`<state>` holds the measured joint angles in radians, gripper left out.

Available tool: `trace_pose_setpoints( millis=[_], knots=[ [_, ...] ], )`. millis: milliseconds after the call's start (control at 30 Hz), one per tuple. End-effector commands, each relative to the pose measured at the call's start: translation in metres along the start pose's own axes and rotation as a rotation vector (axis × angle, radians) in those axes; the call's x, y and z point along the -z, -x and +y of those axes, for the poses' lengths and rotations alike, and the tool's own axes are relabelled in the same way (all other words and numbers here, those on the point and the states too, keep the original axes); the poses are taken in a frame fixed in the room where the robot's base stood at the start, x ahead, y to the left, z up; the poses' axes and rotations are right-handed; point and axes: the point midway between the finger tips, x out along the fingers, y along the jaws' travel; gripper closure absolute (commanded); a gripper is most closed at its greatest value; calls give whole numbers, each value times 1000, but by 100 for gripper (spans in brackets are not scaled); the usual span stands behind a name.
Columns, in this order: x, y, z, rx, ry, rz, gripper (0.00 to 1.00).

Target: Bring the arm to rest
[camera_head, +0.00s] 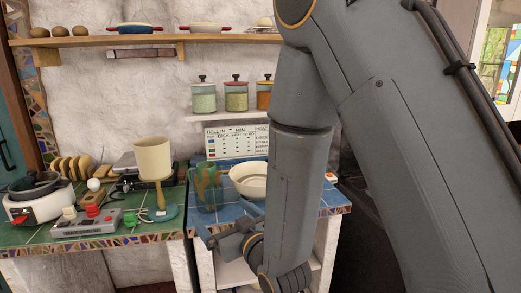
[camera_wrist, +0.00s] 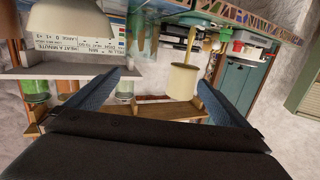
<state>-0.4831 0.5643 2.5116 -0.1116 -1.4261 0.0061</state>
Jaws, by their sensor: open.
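My gripper (camera_head: 222,238) is at the end of my grey arm, low in front of the blue tiled counter (camera_head: 337,201) in the head view. In the wrist view my gripper (camera_wrist: 158,82) has its two fingers spread wide, with nothing held between them. My arm hangs down through the middle and right of the head view and hides part of the counter. The wrist view is turned roughly upside down.
A patterned glass (camera_head: 207,187) and a white bowl (camera_head: 248,180) stand close behind my gripper. Left of them are a cream-shaded lamp (camera_head: 153,160), a grey button box (camera_head: 87,222) and a white cooker (camera_head: 32,200). Jars (camera_head: 236,96) stand on a shelf above.

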Motion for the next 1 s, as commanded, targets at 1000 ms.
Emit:
trace_pose_setpoints(
  millis=[1000],
  knots=[
    [-92, 199, 164, -411, -281, -1058, 0]
  ],
)
